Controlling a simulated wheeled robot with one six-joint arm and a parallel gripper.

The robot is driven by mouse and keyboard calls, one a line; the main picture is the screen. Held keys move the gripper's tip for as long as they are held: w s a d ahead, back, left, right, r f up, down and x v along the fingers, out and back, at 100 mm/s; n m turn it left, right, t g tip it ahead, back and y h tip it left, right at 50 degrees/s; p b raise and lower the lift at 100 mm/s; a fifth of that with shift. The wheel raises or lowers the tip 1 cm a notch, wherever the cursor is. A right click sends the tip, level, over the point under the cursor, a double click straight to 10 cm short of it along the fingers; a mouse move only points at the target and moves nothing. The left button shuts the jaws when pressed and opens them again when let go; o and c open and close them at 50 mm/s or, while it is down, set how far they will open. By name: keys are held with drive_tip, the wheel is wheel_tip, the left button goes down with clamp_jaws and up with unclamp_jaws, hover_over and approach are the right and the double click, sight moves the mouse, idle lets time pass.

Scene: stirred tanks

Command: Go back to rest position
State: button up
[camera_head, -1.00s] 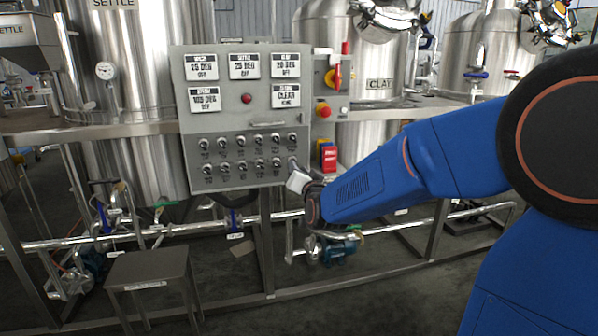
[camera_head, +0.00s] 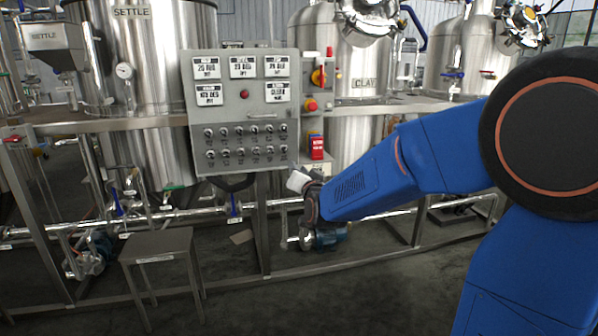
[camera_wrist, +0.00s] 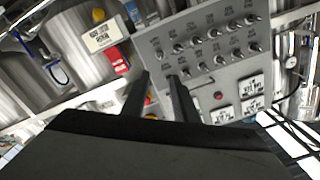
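My gripper (camera_wrist: 160,88) shows in the wrist view as two dark fingers standing apart, with nothing between them. In the head view, my gripper (camera_head: 297,180) is at the lower right corner of the grey control panel (camera_head: 200,152), partly hidden by my wrist. Whether it touches the panel cannot be told. The panel also shows in the wrist view (camera_wrist: 225,80), tilted, beyond the fingers. It carries rows of switches, several displays and a red button (camera_head: 244,94). My blue arm is stretched out from the right side of the head view.
Steel tanks stand behind the panel, one labelled SETTLE (camera_head: 160,60) and one labelled CLAY (camera_head: 350,140). A metal stool (camera_head: 157,243) stands at the lower left. Pipes (camera_head: 190,212) and a pump (camera_head: 328,238) are low under the frame. The floor in front (camera_head: 330,295) is clear.

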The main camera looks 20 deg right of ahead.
drive_tip(key=s+d+f+n+g, duration=0.2)
drive_tip(key=s+f+g, duration=0.2)
drive_tip(key=s, duration=1.1)
drive_tip(key=s+d+f+n+g, duration=0.2)
drive_tip(key=s+f+g, duration=0.2)
drive_tip(key=s, duration=1)
drive_tip(key=s+d+f+n+g, duration=0.2)
drive_tip(key=s+f+g, duration=0.2)
drive_tip(key=s, duration=1.1)
drive_tip(key=shift+s+d+f+g, duration=0.25)
drive_tip(key=shift+s+d+g, duration=0.1)
drive_tip(key=shift+g, duration=0.25)
